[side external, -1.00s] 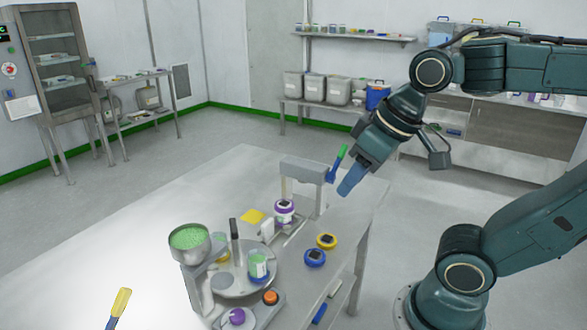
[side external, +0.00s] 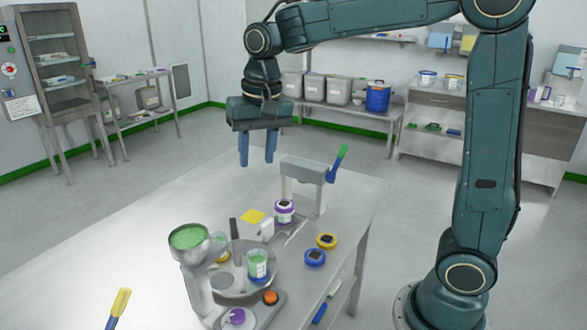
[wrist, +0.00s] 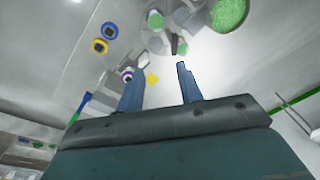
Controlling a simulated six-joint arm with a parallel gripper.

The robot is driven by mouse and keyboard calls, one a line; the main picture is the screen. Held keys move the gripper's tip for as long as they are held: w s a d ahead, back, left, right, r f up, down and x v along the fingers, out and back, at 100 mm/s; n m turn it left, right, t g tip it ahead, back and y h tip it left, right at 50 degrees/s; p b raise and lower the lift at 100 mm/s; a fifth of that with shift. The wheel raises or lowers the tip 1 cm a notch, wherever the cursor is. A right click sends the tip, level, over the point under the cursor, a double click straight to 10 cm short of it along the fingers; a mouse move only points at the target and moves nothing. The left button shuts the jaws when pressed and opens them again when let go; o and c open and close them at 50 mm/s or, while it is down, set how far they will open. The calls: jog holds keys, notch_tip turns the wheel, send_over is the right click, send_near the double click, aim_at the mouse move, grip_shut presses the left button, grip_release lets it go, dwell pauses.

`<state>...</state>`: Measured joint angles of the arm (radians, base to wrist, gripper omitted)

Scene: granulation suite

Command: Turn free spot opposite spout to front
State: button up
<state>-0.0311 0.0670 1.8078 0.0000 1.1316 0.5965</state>
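The round grey turntable (side external: 236,292) stands on the table below the hopper (side external: 189,240), which is filled with green granules. A dark upright handle (side external: 236,243) rises from the turntable. The spout and the free spot are hard to make out. My gripper (side external: 257,163) is open, empty and pointing down, above and behind the turntable. In the wrist view, the turntable (wrist: 152,42) and the handle (wrist: 174,45) lie beyond the open fingertips (wrist: 160,70).
A purple-lidded jar (side external: 284,211) and a yellow card (side external: 252,216) stand between my gripper and the turntable. A grey stand (side external: 305,175) with a blue-green handle (side external: 338,164) is behind. The left tabletop is mostly bare.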

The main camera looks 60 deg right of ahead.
aim_at(233, 225)
jog(key=w+f+m+g, duration=0.1)
jog(key=w+f+m, duration=0.1)
jog(key=w+f, duration=0.3)
jog(key=w, duration=0.2)
jog(key=shift+w+a+m+g, duration=0.3)
jog(key=shift+w+a, duration=0.05)
jog(key=shift+a, duration=0.05)
notch_tip(233, 225, down, 14)
jog(key=shift+r, duration=0.1)
dwell(0.4)
jog(key=shift+c, duration=0.3)
grip_shut()
